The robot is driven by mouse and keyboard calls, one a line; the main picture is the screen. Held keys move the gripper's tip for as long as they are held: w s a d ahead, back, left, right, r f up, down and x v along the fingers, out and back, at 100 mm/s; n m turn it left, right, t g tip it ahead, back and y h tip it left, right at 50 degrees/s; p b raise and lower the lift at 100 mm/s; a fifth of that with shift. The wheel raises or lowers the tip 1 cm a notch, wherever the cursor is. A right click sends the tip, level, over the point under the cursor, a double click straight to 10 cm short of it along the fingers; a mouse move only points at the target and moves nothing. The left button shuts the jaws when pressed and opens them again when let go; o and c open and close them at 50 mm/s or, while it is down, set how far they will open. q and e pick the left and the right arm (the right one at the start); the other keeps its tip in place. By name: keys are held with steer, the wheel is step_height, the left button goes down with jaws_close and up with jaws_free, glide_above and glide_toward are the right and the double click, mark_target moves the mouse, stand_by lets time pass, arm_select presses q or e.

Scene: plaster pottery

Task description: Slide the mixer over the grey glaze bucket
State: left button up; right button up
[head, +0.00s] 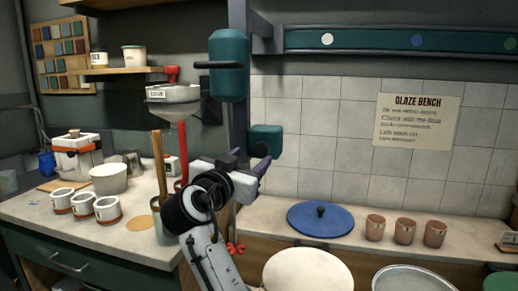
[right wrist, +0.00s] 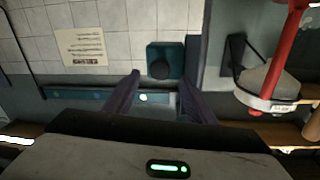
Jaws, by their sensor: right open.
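The mixer is a teal motor body (head: 228,65) with a dark side handle, on a dark column below the wall rail (head: 370,39). A smaller teal block (head: 265,139) with a dark round knob sits lower on it; this block also shows in the right wrist view (right wrist: 165,60). My right gripper (head: 257,168) is open just below the block. In the wrist view its fingers point towards the block; whether they touch it I cannot tell. A round container with a greyish rim (head: 413,279) is partly cut off at the bottom, its contents unclear. My left gripper is not in view.
A pale round bucket top (head: 308,272) lies left of the greyish one, and a green one (head: 500,282) right. A blue lid (head: 320,219) and three terracotta cups (head: 405,232) stand on the ledge. A funnel (head: 173,100) on a red stand is left of the column.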

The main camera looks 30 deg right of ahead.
mark_target(260, 152)
steer(key=p+x, duration=0.1)
steer(key=x, duration=0.7)
steer(key=shift+w+d, duration=0.1)
jaws_close()
steer(key=shift+f, duration=0.1)
